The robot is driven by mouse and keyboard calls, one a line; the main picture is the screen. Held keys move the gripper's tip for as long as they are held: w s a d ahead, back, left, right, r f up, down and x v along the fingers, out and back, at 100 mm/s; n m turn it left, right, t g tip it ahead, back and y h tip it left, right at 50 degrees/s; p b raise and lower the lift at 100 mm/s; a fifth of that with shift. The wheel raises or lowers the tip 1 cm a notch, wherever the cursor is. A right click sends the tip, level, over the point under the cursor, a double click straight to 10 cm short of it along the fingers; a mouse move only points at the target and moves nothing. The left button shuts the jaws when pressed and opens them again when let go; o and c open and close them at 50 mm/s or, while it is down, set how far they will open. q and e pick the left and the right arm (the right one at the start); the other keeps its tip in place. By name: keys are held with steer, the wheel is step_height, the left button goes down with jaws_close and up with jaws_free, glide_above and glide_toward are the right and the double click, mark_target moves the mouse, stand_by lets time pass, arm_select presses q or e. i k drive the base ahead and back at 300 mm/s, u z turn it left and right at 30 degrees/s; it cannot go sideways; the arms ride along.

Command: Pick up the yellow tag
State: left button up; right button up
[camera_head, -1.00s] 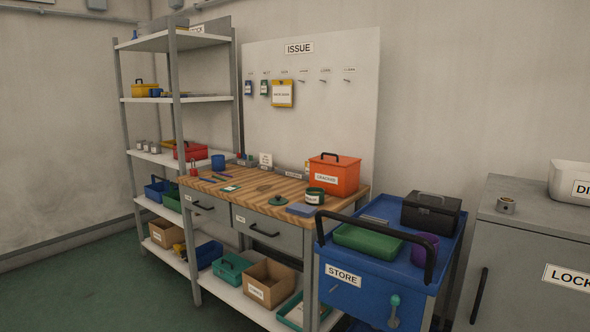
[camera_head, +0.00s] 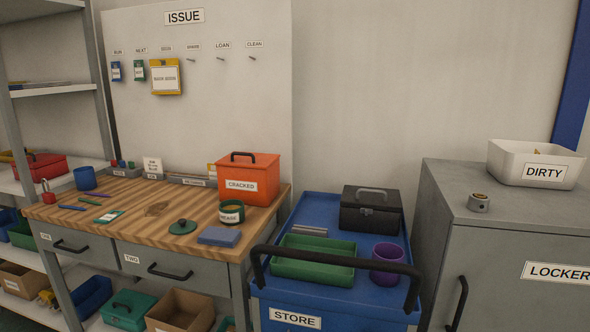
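A yellow tag (camera_head: 166,92) with a white label hangs on the pale ISSUE board (camera_head: 235,110), under the third hook label from the left. It is larger than the blue tag (camera_head: 116,72) and the green tag (camera_head: 139,71) that hang to its left. The hooks to its right are bare. Neither of my grippers is in view.
Below the board stands a wooden workbench (camera_head: 140,205) with an orange CRACKED box (camera_head: 248,183), a dark green tin (camera_head: 231,212) and small items. A blue STORE cart (camera_head: 335,297) and a grey locker (camera_head: 490,245) stand to the right. A shelf rack is at left.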

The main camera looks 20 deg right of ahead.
mark_target(212, 175)
steer(key=u, duration=2.1)
steer(key=i, duration=1.65)
steer(key=z, duration=3.45)
